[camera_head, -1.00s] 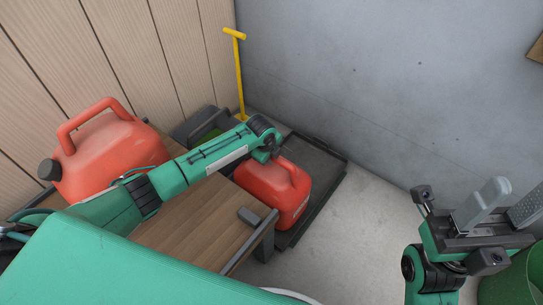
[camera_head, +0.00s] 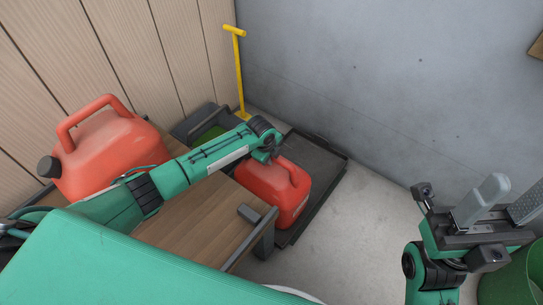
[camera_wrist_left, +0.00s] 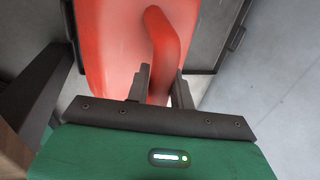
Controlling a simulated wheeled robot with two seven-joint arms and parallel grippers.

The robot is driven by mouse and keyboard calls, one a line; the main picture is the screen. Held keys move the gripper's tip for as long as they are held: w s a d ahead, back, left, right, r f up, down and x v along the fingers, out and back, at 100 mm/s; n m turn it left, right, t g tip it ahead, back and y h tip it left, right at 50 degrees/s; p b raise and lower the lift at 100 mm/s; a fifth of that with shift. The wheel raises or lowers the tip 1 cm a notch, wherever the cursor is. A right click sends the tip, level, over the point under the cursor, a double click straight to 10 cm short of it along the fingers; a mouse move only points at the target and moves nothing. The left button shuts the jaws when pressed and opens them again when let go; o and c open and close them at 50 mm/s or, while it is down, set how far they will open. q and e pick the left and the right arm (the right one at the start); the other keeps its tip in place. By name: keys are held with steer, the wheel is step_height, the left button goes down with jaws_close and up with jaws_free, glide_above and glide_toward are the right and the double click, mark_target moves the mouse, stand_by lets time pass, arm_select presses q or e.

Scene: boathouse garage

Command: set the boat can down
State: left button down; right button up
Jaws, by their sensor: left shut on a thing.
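The boat can, a red can with a loop handle (camera_head: 283,203), hangs from my left gripper (camera_head: 272,158) beyond the end of the wooden table. In the left wrist view, my left gripper (camera_wrist_left: 160,88) is shut on the handle of the red can (camera_wrist_left: 108,45). The can is over or on a dark, low-rimmed tray (camera_head: 325,165) on the floor; I cannot tell whether its base touches. My right gripper (camera_head: 502,207) is at the right, empty, its fingers apart.
A larger red can (camera_head: 110,155) with a black cap stands on the wooden table (camera_head: 200,225) at the left. A yellow T-handled pole (camera_head: 239,80) stands near the wall corner. A green bin (camera_head: 520,275) is at the lower right. The concrete floor (camera_head: 350,240) between is clear.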

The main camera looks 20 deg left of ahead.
arm_select(q)
steer(key=shift+w, duration=0.1)
stand_by(0.3)
steer(key=c, duration=1.1)
jaws_free()
steer(key=shift+s+f, duration=0.2)
steer(key=shift+f, duration=0.05)
steer(key=c, duration=0.4)
steer(key=shift+r, duration=0.1)
steer(key=shift+c, duration=0.2)
